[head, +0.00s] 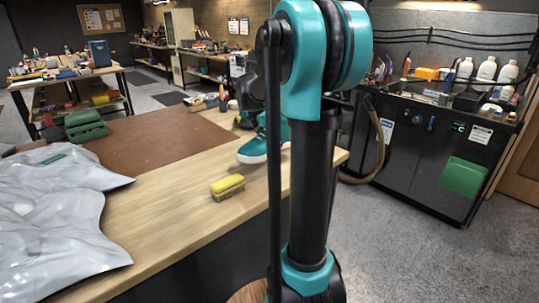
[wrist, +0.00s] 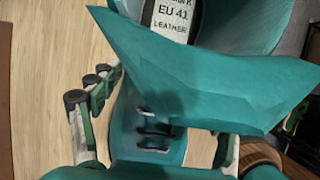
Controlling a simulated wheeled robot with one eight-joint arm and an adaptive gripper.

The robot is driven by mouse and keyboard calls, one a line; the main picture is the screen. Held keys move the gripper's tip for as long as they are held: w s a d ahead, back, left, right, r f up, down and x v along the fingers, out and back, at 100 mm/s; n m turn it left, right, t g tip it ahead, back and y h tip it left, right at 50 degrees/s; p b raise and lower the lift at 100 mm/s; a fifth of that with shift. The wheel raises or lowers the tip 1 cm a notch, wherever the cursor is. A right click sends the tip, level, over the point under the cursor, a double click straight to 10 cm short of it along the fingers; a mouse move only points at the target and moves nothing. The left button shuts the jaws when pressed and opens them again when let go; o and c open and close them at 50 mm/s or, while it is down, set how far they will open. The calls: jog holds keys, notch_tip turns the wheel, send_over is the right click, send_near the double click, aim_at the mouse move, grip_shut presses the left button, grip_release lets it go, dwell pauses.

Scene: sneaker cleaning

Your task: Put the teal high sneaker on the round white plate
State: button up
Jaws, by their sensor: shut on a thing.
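The teal high sneaker (head: 252,152) with a white sole is at the right part of the wooden bench, partly hidden behind my arm. In the wrist view the sneaker (wrist: 200,85) fills most of the picture, with its tongue label reading "EU 41 LEATHER". My gripper (wrist: 155,125) has its fingers on either side of the sneaker's upper and is shut on it. Whether the sole touches the bench is hidden. I cannot see the round white plate in either view.
A yellow sponge brush (head: 228,187) lies on the bench (head: 170,215) in front of the sneaker. Grey plastic bags (head: 60,225) cover the left. A brown mat (head: 140,148) lies behind them. A round wooden top (wrist: 262,157) shows at the lower right of the wrist view.

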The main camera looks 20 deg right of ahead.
jog(key=shift+f, duration=2.7)
jog(key=o, duration=1.5)
jog(key=shift+f, duration=0.1)
jog(key=shift+o, duration=0.2)
